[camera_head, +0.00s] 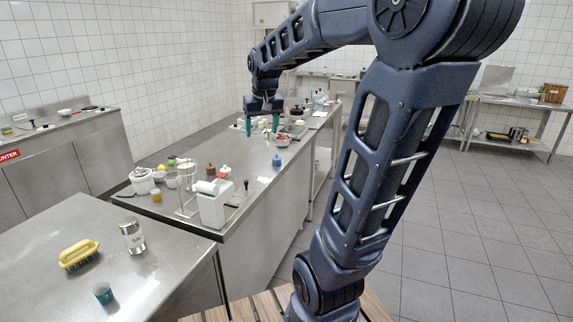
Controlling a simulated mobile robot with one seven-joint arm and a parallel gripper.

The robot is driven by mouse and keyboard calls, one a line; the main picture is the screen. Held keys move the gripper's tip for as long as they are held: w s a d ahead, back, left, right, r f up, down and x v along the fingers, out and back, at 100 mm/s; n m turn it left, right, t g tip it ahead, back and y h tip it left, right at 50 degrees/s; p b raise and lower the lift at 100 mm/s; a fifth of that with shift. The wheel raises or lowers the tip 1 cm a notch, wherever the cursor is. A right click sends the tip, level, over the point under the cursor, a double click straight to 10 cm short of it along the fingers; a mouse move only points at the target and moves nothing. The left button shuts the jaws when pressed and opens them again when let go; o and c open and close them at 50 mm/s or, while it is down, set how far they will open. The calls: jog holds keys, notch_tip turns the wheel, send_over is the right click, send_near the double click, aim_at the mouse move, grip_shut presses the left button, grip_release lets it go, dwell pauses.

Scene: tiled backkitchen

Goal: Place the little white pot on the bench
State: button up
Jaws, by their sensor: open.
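My gripper (262,125) hangs fingers down over the far part of the long steel bench (232,150). Its two teal-tipped fingers are apart, with nothing visible between them. A small white pot-like vessel (142,182) stands on the bench's near left corner, well to the left of my gripper and closer to the camera. A smaller pale cup-like thing (171,181) stands just right of it. I cannot tell for sure which of them is the little white pot.
The tiled floor at right is clear.

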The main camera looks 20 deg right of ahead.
jog(key=s+f, duration=0.2)
jog(key=s, duration=0.6)
jog(key=s+d+f+t, duration=0.1)
jog(key=s+f, duration=0.2)
jog(key=s, duration=0.6)
jog(key=shift+d+f, duration=0.15)
